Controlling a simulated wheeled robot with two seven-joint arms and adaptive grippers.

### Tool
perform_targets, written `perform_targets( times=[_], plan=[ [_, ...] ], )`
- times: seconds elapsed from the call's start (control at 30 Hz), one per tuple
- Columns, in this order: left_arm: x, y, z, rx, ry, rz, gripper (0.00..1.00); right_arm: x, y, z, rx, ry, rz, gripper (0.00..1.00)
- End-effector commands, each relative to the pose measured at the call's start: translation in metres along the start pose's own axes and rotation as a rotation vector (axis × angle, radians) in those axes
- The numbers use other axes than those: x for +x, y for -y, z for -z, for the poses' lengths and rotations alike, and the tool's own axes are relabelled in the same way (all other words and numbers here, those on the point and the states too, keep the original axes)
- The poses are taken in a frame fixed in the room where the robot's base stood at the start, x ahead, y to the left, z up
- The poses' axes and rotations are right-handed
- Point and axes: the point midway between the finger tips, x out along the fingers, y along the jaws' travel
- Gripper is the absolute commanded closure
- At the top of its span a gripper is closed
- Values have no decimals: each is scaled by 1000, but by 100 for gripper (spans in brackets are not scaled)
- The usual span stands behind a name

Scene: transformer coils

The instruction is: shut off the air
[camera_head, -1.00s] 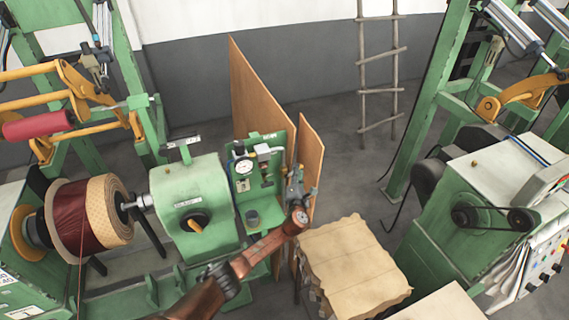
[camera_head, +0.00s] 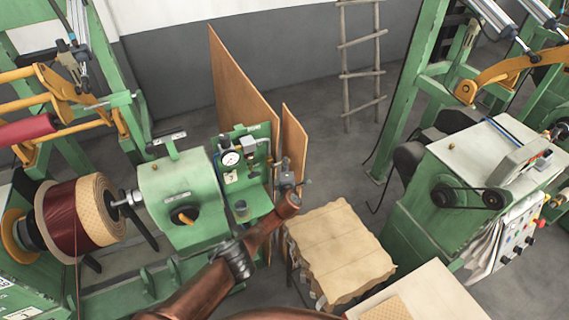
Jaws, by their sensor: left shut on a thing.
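A green air panel (camera_head: 262,206) stands beside the green winding machine. It carries a round white pressure gauge (camera_head: 230,158) and a small pale-topped air unit (camera_head: 249,144). My left gripper (camera_head: 280,168) is at the right side of this panel, at the end of my brown arm. Its jaws are shut on a small part there. My wrist and the gripper hide most of that part, so I cannot tell its shape or how it is turned. My right gripper is out of view.
Brown boards (camera_head: 240,88) stand upright behind the panel. A paper-covered stack (camera_head: 340,248) is right of my arm. A wound coil (camera_head: 75,215) is at the left, another green machine (camera_head: 440,185) at the right. Grey floor is free near the ladder (camera_head: 362,65).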

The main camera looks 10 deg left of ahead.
Motion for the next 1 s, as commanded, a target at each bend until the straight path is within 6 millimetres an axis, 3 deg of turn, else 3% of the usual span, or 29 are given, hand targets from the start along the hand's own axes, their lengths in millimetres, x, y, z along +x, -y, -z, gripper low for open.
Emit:
perform_targets(
  times=[0.3,0.33,0.6,1.0],
  plan=[
    [0,0,0,3,1,1,100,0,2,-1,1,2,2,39],
    [0,0,0,3,1,1,86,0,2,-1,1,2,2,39],
    [0,0,1,1,0,0,68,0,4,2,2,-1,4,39],
    [-3,2,0,-1,2,2,68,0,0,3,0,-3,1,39]
  ],
)
